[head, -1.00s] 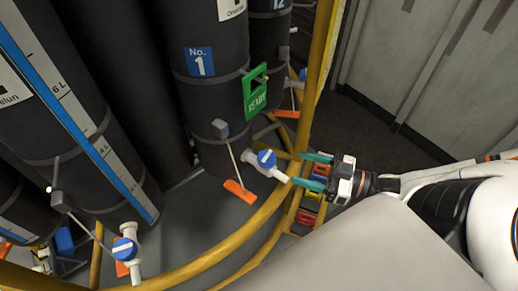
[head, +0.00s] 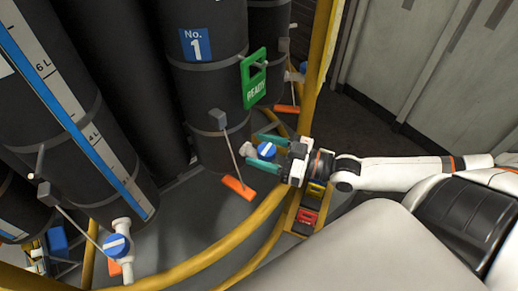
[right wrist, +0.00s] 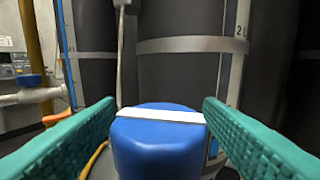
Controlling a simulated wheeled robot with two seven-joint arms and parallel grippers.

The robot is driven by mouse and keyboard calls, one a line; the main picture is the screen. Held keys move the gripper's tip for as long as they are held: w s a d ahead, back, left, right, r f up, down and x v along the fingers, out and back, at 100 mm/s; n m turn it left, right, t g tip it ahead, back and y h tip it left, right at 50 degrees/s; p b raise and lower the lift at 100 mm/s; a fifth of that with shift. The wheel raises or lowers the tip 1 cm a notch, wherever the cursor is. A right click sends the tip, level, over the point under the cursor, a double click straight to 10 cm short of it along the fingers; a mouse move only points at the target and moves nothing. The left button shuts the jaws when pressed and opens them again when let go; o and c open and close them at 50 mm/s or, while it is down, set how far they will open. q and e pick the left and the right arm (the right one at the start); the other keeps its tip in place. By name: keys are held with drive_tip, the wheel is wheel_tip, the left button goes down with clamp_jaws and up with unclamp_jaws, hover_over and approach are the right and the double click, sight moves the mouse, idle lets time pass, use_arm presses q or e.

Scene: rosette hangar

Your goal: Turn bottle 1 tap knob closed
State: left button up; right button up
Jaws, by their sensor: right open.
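Bottle 1 (head: 205,85) is a dark upright cylinder with a blue "No. 1" label and a green "READY" tag (head: 254,80). Its tap has a blue knob (head: 267,150) with a white bar, low at the bottle's front. My right gripper (head: 264,152) is open, its teal fingers on either side of the knob. In the right wrist view the blue knob (right wrist: 160,145) sits between the two open fingers, with visible gaps; its white bar lies roughly crosswise. Whether a finger touches it cannot be told. My left gripper is not in view.
A yellow rail (head: 200,262) curves in front of the bottles. Another bottle with a level scale (head: 62,110) stands at left, with its own blue-knobbed tap (head: 117,246). An orange lever end (head: 238,187) hangs close left of the knob. A small bin rack stands below right.

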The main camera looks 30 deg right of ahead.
drive_tip(key=shift+w+a, duration=0.4)
drive_tip(key=shift+w, duration=0.1)
drive_tip(key=c, duration=1)
drive_tip(key=m+h+p, duration=0.1)
drive_tip(key=p, duration=0.2)
drive_tip(key=shift+r+t, duration=0.35)
drive_tip(key=shift+t, duration=0.05)
drive_tip(key=shift+d+f+h+p, duration=0.1)
drive_tip(key=shift+f+h+p, duration=0.15)
drive_tip(key=shift+h+p, duration=0.25)
drive_tip(key=o, duration=1)
